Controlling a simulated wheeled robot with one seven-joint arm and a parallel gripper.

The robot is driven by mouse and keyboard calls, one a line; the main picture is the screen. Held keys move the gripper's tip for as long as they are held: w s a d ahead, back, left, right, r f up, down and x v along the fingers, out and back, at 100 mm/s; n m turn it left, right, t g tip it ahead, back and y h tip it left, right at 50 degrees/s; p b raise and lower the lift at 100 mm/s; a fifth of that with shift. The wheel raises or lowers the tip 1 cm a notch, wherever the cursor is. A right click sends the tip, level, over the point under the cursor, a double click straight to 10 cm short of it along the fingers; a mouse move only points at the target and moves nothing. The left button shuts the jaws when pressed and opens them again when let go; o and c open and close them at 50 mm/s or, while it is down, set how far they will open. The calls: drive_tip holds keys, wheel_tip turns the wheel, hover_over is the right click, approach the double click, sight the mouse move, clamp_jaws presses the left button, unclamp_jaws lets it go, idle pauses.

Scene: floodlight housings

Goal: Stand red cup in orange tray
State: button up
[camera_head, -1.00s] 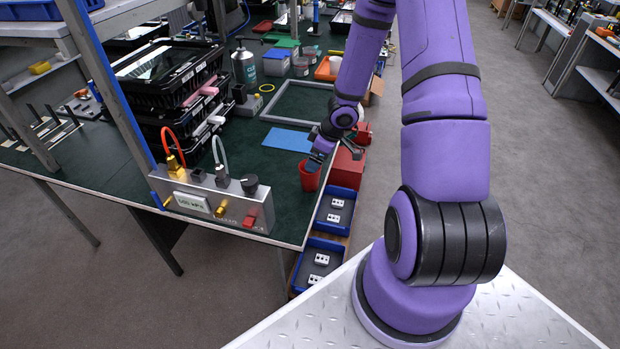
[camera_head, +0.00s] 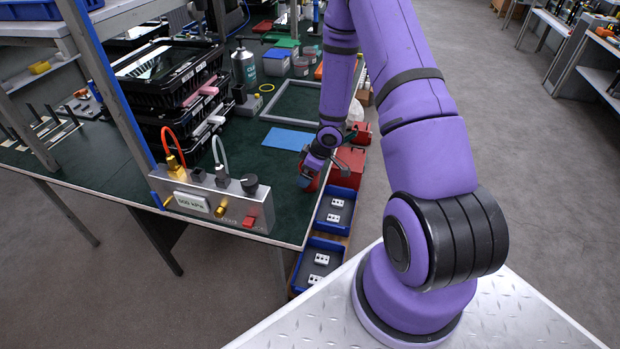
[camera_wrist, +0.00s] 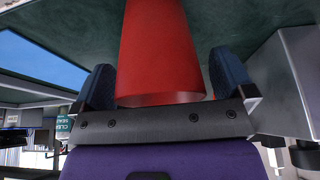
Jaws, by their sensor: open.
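The red cup (camera_head: 312,186) stands near the right edge of the green-topped table, mostly hidden behind my gripper (camera_head: 306,178) in the head view. In the wrist view the red cup (camera_wrist: 160,50) lies between the two blue fingers of my gripper (camera_wrist: 163,80). The fingers are apart, with a gap showing on each side of the cup, so it is not clamped. The orange tray (camera_head: 318,71) is farther back on the table; my arm hides most of it.
A blue sheet (camera_head: 288,140) and a grey frame (camera_head: 290,101) lie behind the cup. A red box (camera_head: 349,167) and blue bins (camera_head: 335,211) sit to its right and front. A pressure gauge unit (camera_head: 215,200) stands at the front left.

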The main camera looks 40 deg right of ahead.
drive_tip(key=c, duration=1.1)
drive_tip(key=shift+o, duration=0.2)
drive_tip(key=shift+r, duration=0.1)
